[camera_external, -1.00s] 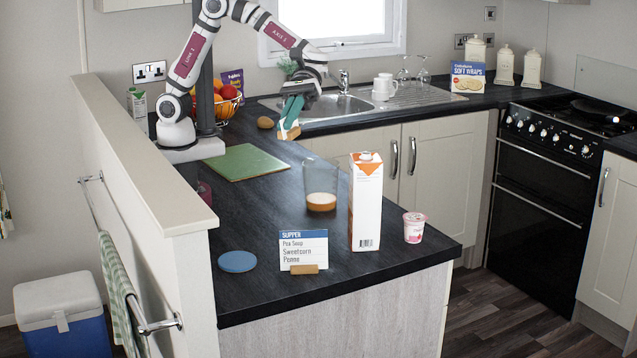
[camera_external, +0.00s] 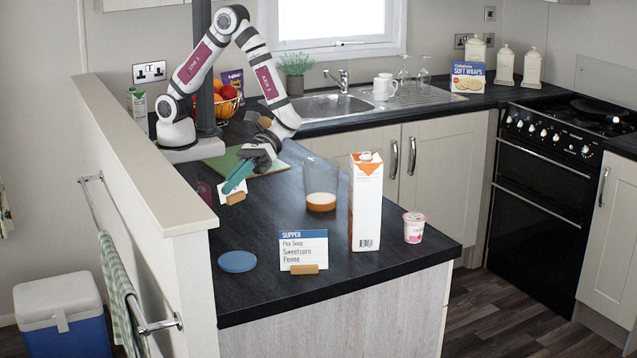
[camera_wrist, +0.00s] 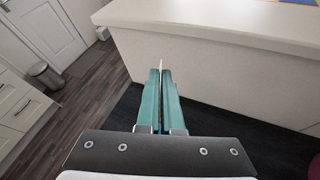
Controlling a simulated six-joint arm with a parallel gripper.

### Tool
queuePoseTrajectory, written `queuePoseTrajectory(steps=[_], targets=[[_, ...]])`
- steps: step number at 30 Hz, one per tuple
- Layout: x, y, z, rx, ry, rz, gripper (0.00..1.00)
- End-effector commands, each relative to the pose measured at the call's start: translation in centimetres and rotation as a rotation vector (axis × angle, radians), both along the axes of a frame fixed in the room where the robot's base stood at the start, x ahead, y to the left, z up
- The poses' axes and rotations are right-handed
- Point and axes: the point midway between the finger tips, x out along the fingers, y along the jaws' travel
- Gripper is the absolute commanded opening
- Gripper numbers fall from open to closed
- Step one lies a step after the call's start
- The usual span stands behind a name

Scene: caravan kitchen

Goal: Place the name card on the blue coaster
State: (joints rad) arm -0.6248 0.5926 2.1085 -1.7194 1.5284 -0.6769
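My gripper (camera_external: 238,177) has teal fingers and is shut on the name card (camera_external: 236,198), a small white card with a wooden foot. The blue coaster (camera_external: 237,262) lies flat and bare on the counter, nearer the camera than my gripper. Most of the card's face is hidden by the fingers.
A supper menu card (camera_external: 303,249) stands right of the coaster. A glass (camera_external: 321,185), a tall carton (camera_external: 365,205) and a yogurt pot (camera_external: 414,228) stand farther right. A pale half-wall (camera_external: 150,165) borders the left side. Counter between gripper and coaster is clear.

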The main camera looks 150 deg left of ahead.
Motion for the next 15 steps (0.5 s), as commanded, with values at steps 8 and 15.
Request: queuePoseTrajectory(steps=[8,15], targets=[[-0.1,0.0,-6.7,-0.003,0.005,0.000,0.00],[-0.1,0.0,-11.8,-0.001,0.003,0.000,0.00]])
